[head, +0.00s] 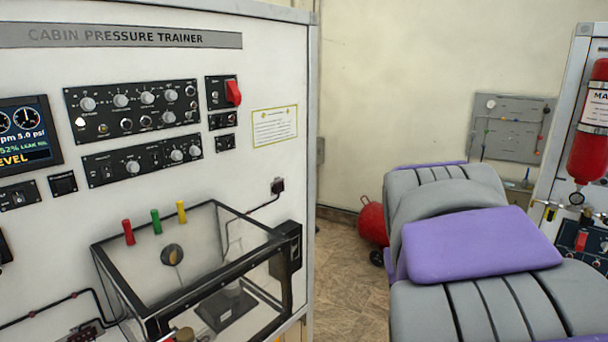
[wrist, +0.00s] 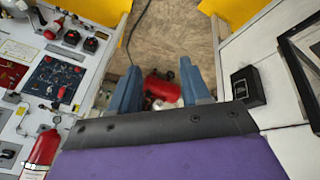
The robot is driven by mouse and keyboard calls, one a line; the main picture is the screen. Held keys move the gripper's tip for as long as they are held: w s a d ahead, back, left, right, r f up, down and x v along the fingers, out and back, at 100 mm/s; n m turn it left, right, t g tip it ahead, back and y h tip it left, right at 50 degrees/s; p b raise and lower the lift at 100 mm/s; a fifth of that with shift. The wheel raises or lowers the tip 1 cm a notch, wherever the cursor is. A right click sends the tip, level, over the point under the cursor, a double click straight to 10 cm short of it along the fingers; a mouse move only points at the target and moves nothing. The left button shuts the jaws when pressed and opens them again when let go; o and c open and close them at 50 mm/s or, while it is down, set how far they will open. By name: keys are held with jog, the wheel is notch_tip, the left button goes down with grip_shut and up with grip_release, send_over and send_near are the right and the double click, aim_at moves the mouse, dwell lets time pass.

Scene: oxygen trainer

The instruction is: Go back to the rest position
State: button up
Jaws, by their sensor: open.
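My gripper (wrist: 160,84) shows in the wrist view as two blue-grey fingers, set wide apart and open. Nothing is held between them. Beyond the gap, a red tank (wrist: 162,86) lies on the tan floor, apart from the fingers. Part of this tank (head: 373,222) also shows in the head view, beside the back wall. The gripper fingers do not show in the head view.
The cabin pressure trainer (head: 215,60) stands on the left, with a clear box (head: 200,262) jutting from its front. An oxygen panel with a red cylinder (head: 589,125) stands on the right. Floor (head: 345,285) shows between them, with a grey wall board (head: 510,145) behind.

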jog(key=s+a+f+g+y, duration=0.1)
jog(key=s+f+g, duration=0.1)
jog(key=s+f, duration=0.3)
jog(key=s+a+f+g+y, duration=0.1)
jog(key=s+f, duration=0.5)
jog(key=s, duration=0.8)
jog(key=s+a+f+g, duration=0.2)
jog(key=s+f, duration=0.3)
jog(key=s, duration=0.4)
jog(key=shift+s+a+f+n+g+y, duration=0.2)
jog(key=shift+a+n+g+y, duration=0.15)
jog(key=shift+a, duration=0.35)
jog(key=shift+a+r, duration=0.1)
